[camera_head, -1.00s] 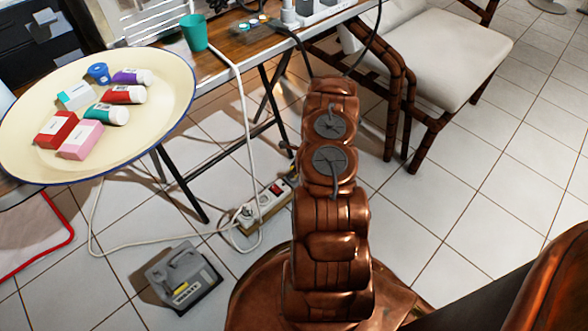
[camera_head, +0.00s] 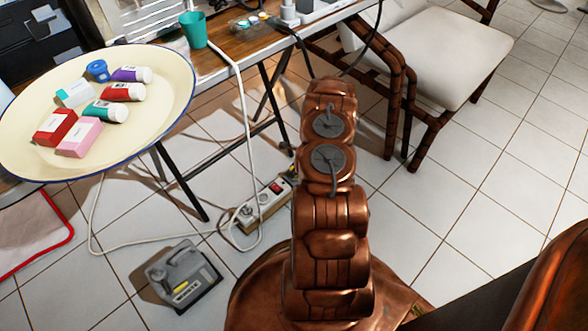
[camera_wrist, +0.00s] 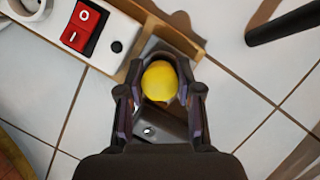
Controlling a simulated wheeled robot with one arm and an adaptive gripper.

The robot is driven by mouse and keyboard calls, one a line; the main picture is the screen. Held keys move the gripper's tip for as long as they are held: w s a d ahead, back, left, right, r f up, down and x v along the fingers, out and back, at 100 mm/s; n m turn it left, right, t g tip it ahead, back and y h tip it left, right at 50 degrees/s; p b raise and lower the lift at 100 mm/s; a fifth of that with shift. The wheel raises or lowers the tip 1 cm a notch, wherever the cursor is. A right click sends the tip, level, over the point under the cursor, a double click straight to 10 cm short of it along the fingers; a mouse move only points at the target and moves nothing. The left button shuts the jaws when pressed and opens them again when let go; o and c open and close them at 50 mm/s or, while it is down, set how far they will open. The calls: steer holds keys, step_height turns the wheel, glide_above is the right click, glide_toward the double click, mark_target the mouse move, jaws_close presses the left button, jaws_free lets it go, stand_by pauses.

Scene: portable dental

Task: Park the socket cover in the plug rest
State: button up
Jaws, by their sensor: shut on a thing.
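In the wrist view my gripper (camera_wrist: 160,68) is shut on the yellow round socket cover (camera_wrist: 159,82), which sits between its fingertips. Under and around the cover is a grey plate (camera_wrist: 172,122) with a small round hole or screw, beside the wooden end of the power strip's holder (camera_wrist: 190,45). I cannot tell whether this grey plate is the plug rest, or whether the cover touches it. In the head view my arm hides the gripper and the cover.
The power strip (camera_head: 262,202) with its red switch (camera_wrist: 86,28) lies on the tiled floor, white cable to its left. A dark table leg (camera_wrist: 285,22) stands at the upper right of the wrist view. A grey box (camera_head: 182,275) and a chair (camera_head: 440,50) stand nearby.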

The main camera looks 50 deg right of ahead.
steer(key=shift+f, duration=0.25)
stand_by(0.5)
steer(key=o, duration=1)
steer(key=v, duration=1.2)
steer(key=shift+a, duration=0.1)
